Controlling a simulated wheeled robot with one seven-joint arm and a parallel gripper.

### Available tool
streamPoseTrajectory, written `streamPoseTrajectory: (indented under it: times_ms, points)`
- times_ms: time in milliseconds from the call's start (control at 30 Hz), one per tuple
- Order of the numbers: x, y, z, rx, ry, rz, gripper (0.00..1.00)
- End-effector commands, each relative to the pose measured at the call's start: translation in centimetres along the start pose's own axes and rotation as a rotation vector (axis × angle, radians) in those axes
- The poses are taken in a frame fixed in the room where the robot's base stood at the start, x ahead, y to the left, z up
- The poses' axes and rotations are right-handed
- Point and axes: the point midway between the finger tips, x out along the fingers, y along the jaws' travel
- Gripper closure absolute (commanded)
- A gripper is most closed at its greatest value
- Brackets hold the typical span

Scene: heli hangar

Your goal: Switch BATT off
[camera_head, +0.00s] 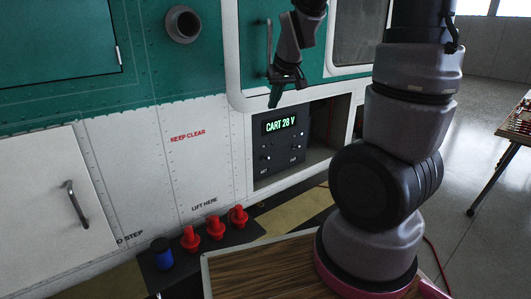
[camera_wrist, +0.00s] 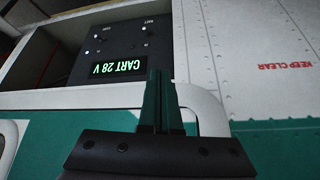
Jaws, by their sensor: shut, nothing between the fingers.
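The dark switch panel (camera_head: 282,145) is set in a recess in the helicopter's white lower side. Its lit display (camera_head: 280,125) reads CART 28 V. Small toggles sit below the display. The lower-left one, the BATT switch (camera_head: 265,157), has a label that looks like BATT. In the wrist view the panel (camera_wrist: 88,62) is upside down and this switch (camera_wrist: 143,30) is at its upper right. It is too small to tell its position. My gripper (camera_head: 274,100) is shut and empty, above the panel and apart from it. Its fingers (camera_wrist: 158,80) point towards the recess in the wrist view.
The recess frame (camera_head: 247,140) and the green door above it surround the panel. Red capped fittings (camera_head: 215,226) and a blue one (camera_head: 161,252) stand on a dark ledge below. A wood-topped surface (camera_head: 255,268) is in front. A table (camera_head: 517,125) stands at right.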

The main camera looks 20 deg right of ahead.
Motion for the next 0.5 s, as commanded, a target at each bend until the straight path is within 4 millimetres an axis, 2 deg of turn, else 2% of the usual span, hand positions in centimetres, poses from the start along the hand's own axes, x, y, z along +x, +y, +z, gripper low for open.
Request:
streamPoseTrajectory:
  times_ms: [33, 300, 500]
  points:
    - [1.9, 0.0, 0.0, -0.043, -0.013, 0.016, 1.0]
    - [10.7, 0.6, 0.2, -0.304, -0.033, 0.117, 1.0]
    - [15.2, 1.0, 0.6, -0.478, -0.04, 0.181, 1.0]
